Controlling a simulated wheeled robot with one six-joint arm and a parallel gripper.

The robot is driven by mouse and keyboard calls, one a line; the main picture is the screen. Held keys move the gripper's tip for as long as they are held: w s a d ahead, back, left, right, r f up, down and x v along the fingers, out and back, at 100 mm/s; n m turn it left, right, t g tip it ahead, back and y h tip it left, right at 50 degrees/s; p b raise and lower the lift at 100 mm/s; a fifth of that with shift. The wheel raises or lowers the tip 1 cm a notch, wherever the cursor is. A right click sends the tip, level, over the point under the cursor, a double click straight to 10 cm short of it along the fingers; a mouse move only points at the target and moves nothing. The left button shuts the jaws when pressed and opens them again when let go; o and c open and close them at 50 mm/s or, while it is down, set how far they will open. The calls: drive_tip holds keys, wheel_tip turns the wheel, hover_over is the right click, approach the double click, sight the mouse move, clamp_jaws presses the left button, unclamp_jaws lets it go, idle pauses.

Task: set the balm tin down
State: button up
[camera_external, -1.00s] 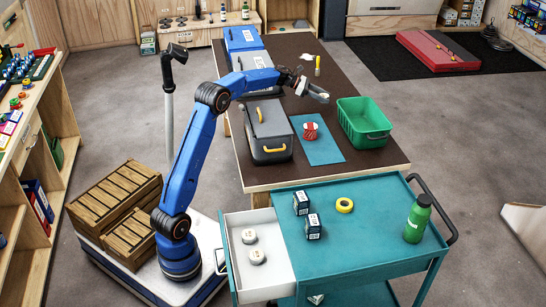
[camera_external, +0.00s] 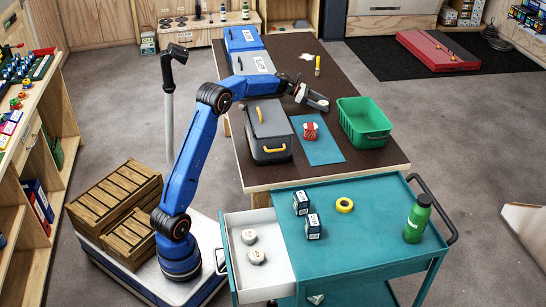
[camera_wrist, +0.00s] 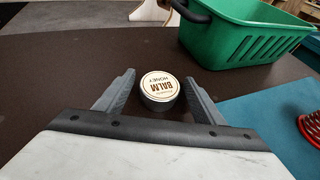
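The balm tin (camera_wrist: 160,87) is a small round tin with a pale lid reading "BALM HONEY". In the wrist view it stands upright on the dark brown table, between the tips of my gripper (camera_wrist: 160,82). A narrow gap shows on each side, so the fingers look open around it and not pressed on it. In the external view my gripper (camera_external: 317,103) is low over the table, left of the green basket; the tin is hard to make out there.
The green basket (camera_external: 365,122) stands close to the right of my gripper. A blue mat (camera_external: 322,150) with a red item (camera_external: 310,131) lies in front. A grey box (camera_external: 270,155) with yellow handles is to the left.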

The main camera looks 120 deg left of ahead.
drive_tip(key=shift+r, duration=0.2)
drive_tip(key=v, duration=1.2)
drive_tip(key=shift+f, duration=0.1)
drive_tip(key=shift+d, duration=0.1)
